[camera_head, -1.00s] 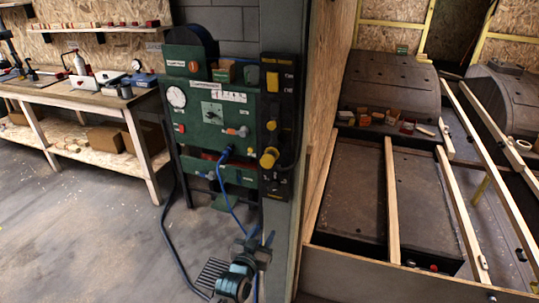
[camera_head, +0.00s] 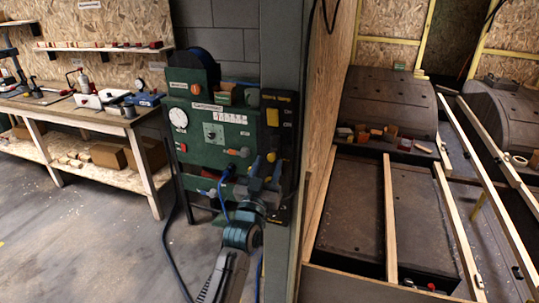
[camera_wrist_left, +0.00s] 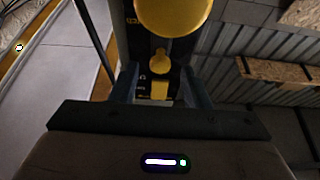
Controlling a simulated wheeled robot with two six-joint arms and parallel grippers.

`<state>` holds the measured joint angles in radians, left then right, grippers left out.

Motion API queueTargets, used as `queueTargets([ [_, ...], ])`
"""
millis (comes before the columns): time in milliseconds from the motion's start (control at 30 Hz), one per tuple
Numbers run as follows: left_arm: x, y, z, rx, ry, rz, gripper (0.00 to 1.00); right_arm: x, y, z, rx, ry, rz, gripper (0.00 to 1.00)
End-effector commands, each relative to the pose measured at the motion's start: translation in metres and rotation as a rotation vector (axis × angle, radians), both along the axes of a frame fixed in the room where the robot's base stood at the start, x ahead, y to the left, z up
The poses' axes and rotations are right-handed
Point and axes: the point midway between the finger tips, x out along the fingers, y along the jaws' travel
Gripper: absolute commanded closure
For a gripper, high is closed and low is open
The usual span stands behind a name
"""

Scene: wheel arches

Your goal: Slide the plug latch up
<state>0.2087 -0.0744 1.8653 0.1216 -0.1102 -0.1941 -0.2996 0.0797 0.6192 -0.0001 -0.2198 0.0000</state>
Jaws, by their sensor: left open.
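A black switch panel (camera_head: 286,110) on the grey post carries yellow parts. The left wrist view shows a large yellow round part (camera_wrist_left: 172,14), the small yellow knob (camera_wrist_left: 160,62) and a yellow block (camera_wrist_left: 160,90). I cannot tell for sure which is the plug latch. My left gripper (camera_head: 266,172) is open in front of the panel and hides its lower part. In the wrist view its fingers (camera_wrist_left: 160,80) stand either side of the knob and block, with no clear contact.
A green machine (camera_head: 213,130) with gauge and dial stands just left of the panel. Blue hoses and a dark cable hang near my arm. A workbench (camera_head: 80,115) is at the left. Wooden beams and wheel arches (camera_head: 388,98) lie right of the post. The floor at left is clear.

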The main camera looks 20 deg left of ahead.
Motion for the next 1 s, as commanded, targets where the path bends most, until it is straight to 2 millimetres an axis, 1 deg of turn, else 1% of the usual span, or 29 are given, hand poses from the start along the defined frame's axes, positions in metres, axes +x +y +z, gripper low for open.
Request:
queueTargets([
  [33, 0.006, 0.0, 0.005, 0.0, 0.001, 0.0, 0.58, 0.0, 0.0, 0.006, 0.0, 0.0, 0.0, 0.64],
  [200, 0.017, 0.0, 0.007, -0.001, 0.002, 0.0, 0.58, 0.0, 0.0, 0.009, 0.0, 0.0, 0.0, 0.64],
  [467, 0.018, 0.0, 0.006, 0.0, 0.002, 0.0, 0.58, 0.0, 0.0, 0.009, 0.0, 0.0, 0.0, 0.64],
  [500, 0.018, 0.0, 0.006, 0.0, 0.002, 0.0, 0.6, 0.0, 0.0, 0.009, 0.0, 0.0, 0.0, 0.64],
  [667, 0.018, 0.0, 0.006, 0.0, 0.002, 0.0, 0.91, 0.0, 0.0, 0.009, 0.0, 0.0, 0.0, 0.64],
  [700, 0.018, 0.0, 0.006, 0.0, 0.002, 0.0, 0.99, 0.0, 0.0, 0.009, 0.0, 0.0, 0.0, 0.64],
  [900, 0.018, 0.0, 0.007, 0.0, 0.002, 0.0, 1.0, 0.001, 0.0, 0.01, 0.0, -0.001, 0.0, 0.64],
  [1000, 0.018, 0.0, 0.015, 0.0, 0.001, 0.0, 1.0, 0.001, 0.0, 0.016, 0.0, -0.001, 0.0, 0.64],
])
